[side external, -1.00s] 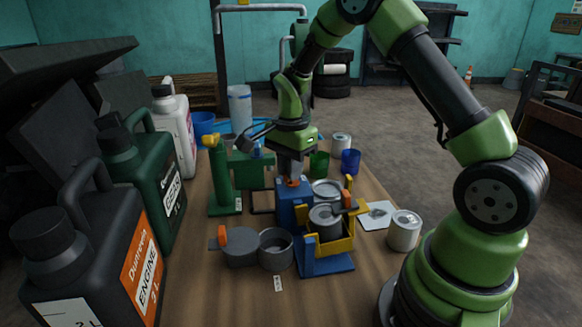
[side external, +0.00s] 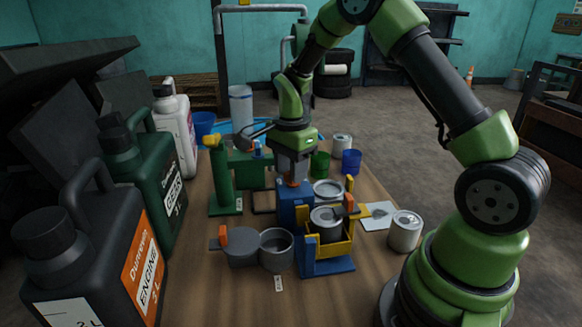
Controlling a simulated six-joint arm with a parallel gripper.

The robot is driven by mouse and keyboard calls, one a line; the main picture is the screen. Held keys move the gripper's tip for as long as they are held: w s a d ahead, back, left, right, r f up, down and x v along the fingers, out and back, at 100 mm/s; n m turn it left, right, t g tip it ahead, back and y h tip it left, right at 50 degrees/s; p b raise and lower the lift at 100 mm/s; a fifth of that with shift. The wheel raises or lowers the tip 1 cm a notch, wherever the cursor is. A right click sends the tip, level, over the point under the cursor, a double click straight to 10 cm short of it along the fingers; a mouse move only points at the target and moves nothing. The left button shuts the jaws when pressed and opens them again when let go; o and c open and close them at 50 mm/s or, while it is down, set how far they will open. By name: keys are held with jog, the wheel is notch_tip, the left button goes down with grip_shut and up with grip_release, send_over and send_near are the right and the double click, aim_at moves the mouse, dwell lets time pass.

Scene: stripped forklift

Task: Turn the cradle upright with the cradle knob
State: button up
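The yellow cradle (side external: 342,247) sits in a blue stand (side external: 328,266) at the front middle of the bench. A grey can (side external: 325,222) is in the cradle, its round top facing up and toward the camera; its exact tilt is hard to tell. A blue housing (side external: 291,207) stands behind and left of the cradle.
A grey pot (side external: 276,250) and its round lid-like plate (side external: 241,250) are left of the stand. A loose can (side external: 404,231) is at right. A green fixture (side external: 221,180) stands left of my gripper. Large jugs (side external: 95,250) line the left edge.

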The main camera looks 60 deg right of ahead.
notch_tip(320, 180, up, 10)
dwell(0.6)
jog(key=s+a+r+n+t, duration=0.3)
jog(key=s+a+r+n, duration=0.4)
jog(key=s+r, duration=0.15)
jog(key=s+a+n+t+y, duration=0.2)
jog(key=s+a+n+t, duration=0.2)
jog(key=s+n, duration=0.5)
jog(key=shift+s+a+r, duration=0.35)
jog(key=shift+s+a, duration=0.05)
jog(key=shift+s, duration=0.3)
